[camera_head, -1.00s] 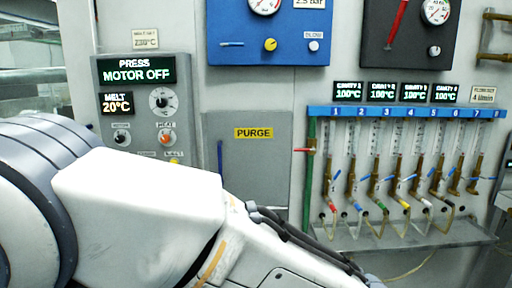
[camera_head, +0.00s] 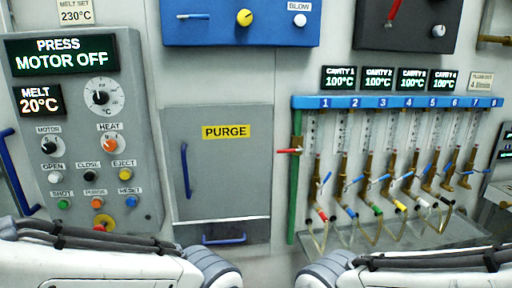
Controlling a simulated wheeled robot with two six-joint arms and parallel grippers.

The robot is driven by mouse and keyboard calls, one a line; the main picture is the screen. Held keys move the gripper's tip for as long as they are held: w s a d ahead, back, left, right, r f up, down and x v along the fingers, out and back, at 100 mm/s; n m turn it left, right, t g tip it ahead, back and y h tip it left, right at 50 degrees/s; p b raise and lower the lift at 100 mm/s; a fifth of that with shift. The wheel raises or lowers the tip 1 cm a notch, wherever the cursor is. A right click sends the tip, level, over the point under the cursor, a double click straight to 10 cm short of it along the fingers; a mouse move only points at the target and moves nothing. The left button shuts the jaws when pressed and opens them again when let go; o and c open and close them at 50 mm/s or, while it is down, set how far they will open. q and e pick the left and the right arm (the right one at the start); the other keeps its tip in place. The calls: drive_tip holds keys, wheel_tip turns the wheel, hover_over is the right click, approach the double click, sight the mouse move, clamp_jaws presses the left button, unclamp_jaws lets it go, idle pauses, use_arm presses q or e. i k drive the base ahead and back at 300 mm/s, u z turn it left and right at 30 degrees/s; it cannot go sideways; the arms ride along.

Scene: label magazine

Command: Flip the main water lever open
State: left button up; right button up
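The lever that fits the main water lever is a small red handle (camera_head: 287,151). It sticks out roughly level to the left from a brass valve (camera_head: 297,146) on the vertical green pipe (camera_head: 294,205), at the left end of the blue numbered manifold (camera_head: 400,102). Nothing touches the lever. Parts of my two white arms show along the bottom edge, one from the left and one from the right, below the lever. Neither gripper's fingers are in view.
A grey PURGE door (camera_head: 221,165) with a blue handle (camera_head: 186,170) is left of the pipe. A control panel (camera_head: 140,130) stands farther left. Flow tubes with small coloured levers hang right of the pipe above a grey tray (camera_head: 455,238). Space before the red lever looks clear.

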sight(292, 150)
drive_tip(key=i, duration=0.55)
drive_tip(key=u, duration=1.85)
drive_tip(key=k, duration=0.95)
drive_tip(key=z, duration=1.5)
drive_tip(key=i, duration=0.5)
